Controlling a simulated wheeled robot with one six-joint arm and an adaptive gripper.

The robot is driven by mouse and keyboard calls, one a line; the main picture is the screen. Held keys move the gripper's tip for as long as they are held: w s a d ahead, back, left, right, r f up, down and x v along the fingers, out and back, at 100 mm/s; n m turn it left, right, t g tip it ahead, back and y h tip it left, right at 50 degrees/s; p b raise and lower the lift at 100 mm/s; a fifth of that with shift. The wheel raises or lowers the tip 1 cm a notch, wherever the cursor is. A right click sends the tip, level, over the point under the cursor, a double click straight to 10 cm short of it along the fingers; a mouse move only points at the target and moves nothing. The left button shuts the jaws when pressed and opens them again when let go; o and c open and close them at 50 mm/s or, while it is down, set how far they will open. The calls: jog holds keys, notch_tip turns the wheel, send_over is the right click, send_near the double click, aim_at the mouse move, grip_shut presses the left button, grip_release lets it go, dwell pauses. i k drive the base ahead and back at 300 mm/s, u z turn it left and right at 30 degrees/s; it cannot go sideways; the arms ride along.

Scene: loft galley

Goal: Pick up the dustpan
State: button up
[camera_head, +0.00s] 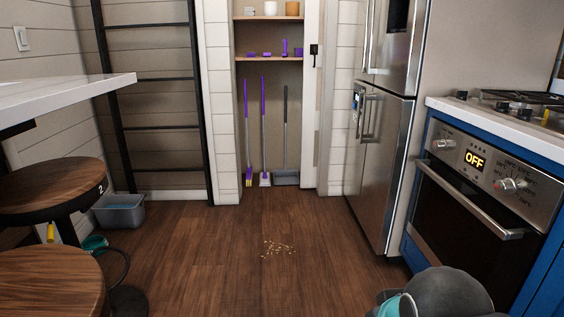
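A long-handled grey dustpan (286,177) appears to stand upright on the floor of the open closet, at the right of the tools there. Its thin dark handle (285,115) rises against the closet's back wall. To its left stand a purple-and-yellow broom (248,182) and a white-headed tool with a purple handle (265,179), both apart from the dustpan. Part of my grey and teal arm (446,292) shows at the bottom right. My gripper is not in view.
Scattered crumbs (278,248) lie on the open wooden floor before the closet. A fridge (384,120) and oven (470,205) line the right. Stools (48,190), a grey bin (121,212) and a ladder (158,128) are at left.

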aim_at(284, 177)
jog(key=z, duration=0.1)
jog(key=i, duration=3.75)
jog(key=u, duration=0.55)
jog(key=i, duration=1.45)
jog(key=u, duration=0.15)
